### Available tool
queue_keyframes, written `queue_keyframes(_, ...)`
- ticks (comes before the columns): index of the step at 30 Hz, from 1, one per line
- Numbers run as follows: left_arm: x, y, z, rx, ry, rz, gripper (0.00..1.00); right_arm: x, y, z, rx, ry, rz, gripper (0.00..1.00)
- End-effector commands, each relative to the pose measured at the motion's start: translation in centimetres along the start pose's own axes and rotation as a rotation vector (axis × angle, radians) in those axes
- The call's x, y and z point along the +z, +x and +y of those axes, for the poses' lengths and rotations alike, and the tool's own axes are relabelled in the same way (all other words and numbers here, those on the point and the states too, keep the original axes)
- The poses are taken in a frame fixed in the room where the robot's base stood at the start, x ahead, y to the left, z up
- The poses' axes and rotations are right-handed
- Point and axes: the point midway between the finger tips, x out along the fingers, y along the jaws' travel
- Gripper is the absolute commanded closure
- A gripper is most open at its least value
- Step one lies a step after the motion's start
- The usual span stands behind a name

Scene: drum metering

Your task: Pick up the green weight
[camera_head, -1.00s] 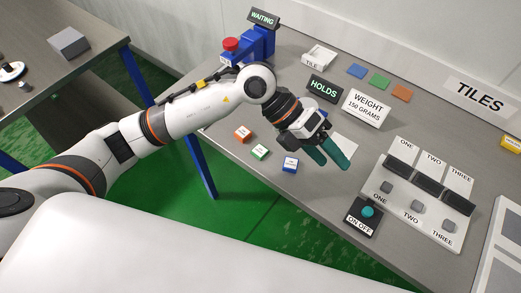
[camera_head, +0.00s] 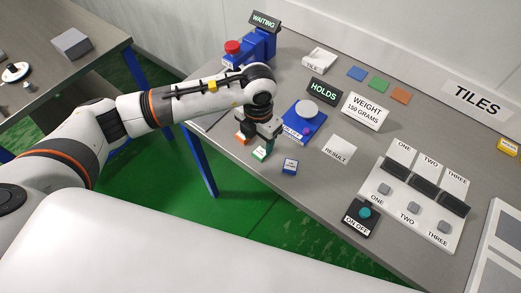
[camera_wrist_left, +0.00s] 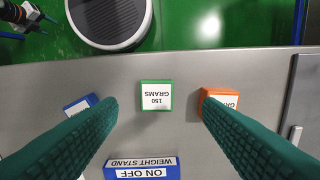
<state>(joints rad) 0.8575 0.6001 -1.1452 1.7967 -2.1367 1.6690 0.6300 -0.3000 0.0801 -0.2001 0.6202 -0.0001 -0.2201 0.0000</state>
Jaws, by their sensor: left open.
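The green weight (camera_wrist_left: 156,96) is a small block with a white top reading 150 GRAMS. It sits on the grey table near its front edge, and its white top also shows in the head view (camera_head: 260,153). My left gripper (camera_head: 257,146) points down above it, with teal fingers spread. In the left wrist view the open fingers (camera_wrist_left: 160,108) lie either side of the green weight, which appears below and between the tips, apparently not gripped. An orange weight (camera_wrist_left: 219,98) is beside one finger and a blue weight (camera_wrist_left: 80,104) beside the other.
A blue weight stand (camera_head: 306,125) with a round pale plate is behind the weights. A sign reading WEIGHT 150 GRAMS (camera_head: 366,108) stands behind it. A switch panel (camera_head: 418,225) and an ON OFF box (camera_head: 361,217) are to the right.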

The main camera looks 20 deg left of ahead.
Motion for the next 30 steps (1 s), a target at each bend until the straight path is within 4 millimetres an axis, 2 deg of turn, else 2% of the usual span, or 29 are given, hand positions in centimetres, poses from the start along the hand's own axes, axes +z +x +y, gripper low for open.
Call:
queue_keyframes(6, 0.9, 2.6, 0.4, 0.002, 0.001, -0.006, 0.4, 0.2, -2.1, 0.0, 0.0, 0.0, 0.0, 0.44)
queue_keyframes(10, 0.7, 4.4, 0.4, 0.003, 0.0, -0.002, 0.4, 0.2, -2.2, 0.0, 0.0, 0.0, 0.0, 0.44)
queue_keyframes(19, 0.7, 5.1, 0.4, 0.002, 0.001, -0.001, 0.4, 0.2, -2.2, 0.0, 0.0, 0.0, 0.0, 0.44)
queue_keyframes(28, 0.7, 5.0, 0.4, 0.002, 0.001, 0.0, 0.89, 0.2, -2.2, 0.0, 0.0, 0.0, 0.0, 0.44)
queue_keyframes(30, 0.6, 5.0, 0.4, 0.002, 0.001, 0.0, 0.92, 0.2, -2.2, 0.0, 0.0, 0.0, 0.0, 0.44)
